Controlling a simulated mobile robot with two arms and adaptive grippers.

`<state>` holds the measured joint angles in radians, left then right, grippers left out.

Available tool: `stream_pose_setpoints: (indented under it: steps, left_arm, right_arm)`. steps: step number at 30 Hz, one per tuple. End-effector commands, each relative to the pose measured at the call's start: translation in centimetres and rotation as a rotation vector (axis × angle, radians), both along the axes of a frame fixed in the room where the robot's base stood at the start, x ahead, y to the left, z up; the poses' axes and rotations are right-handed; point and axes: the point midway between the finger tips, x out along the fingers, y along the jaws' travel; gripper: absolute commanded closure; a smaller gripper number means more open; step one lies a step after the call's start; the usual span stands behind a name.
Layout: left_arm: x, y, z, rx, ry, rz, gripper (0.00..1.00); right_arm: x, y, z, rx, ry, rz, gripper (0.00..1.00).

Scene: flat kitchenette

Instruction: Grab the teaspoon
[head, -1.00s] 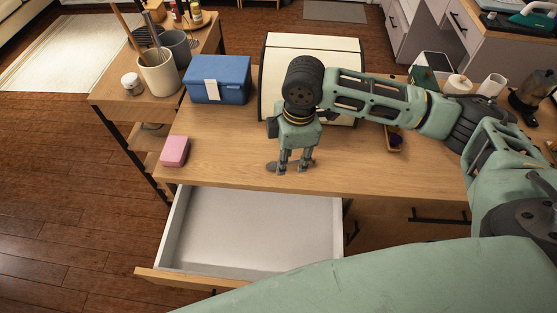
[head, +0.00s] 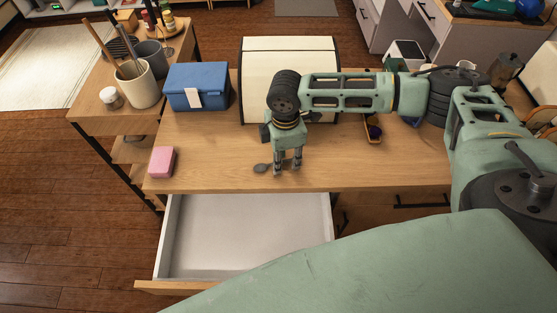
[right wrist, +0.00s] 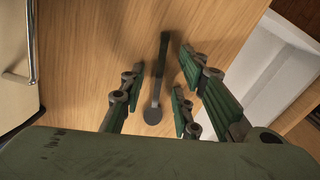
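The teaspoon, small and dark grey, lies flat on the wooden desk top near its front edge. In the head view its bowl (head: 261,168) shows just left of my right gripper (head: 287,170), which hides much of the rest. The right wrist view shows the whole teaspoon (right wrist: 158,80), with its bowl toward the palm and its handle pointing away. My right gripper (right wrist: 154,84) is open, pointing down, with its fingers on both sides of the teaspoon and a gap to it. I cannot tell how high the fingertips are. My left gripper is out of view.
An open, empty white drawer (head: 245,235) juts out below the desk (head: 215,150). A pink block (head: 162,161) and a blue box (head: 197,87) are to the left. A cream bread bin (head: 290,60) stands behind my gripper.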

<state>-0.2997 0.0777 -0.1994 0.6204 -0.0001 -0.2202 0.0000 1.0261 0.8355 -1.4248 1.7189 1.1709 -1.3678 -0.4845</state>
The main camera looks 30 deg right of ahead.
Motion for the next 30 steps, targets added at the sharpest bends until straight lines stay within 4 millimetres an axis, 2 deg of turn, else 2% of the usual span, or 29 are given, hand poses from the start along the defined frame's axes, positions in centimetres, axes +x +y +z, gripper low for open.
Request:
stream_pose_setpoints:
  steps: [5,15,25,30]
  left_arm:
    - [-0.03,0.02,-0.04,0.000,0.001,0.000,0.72]
    - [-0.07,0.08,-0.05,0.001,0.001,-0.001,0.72]
    - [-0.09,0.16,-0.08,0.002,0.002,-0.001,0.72]
    - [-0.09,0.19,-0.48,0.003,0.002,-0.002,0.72]
  right_arm:
    - [0.01,-0.01,-0.04,0.000,0.000,0.000,0.71]
    - [0.03,-0.03,0.01,0.000,-0.001,-0.001,1.00]
    - [0.04,-0.03,0.08,0.000,-0.001,-0.001,1.00]
    - [0.10,-0.05,0.89,0.000,-0.002,-0.002,1.00]
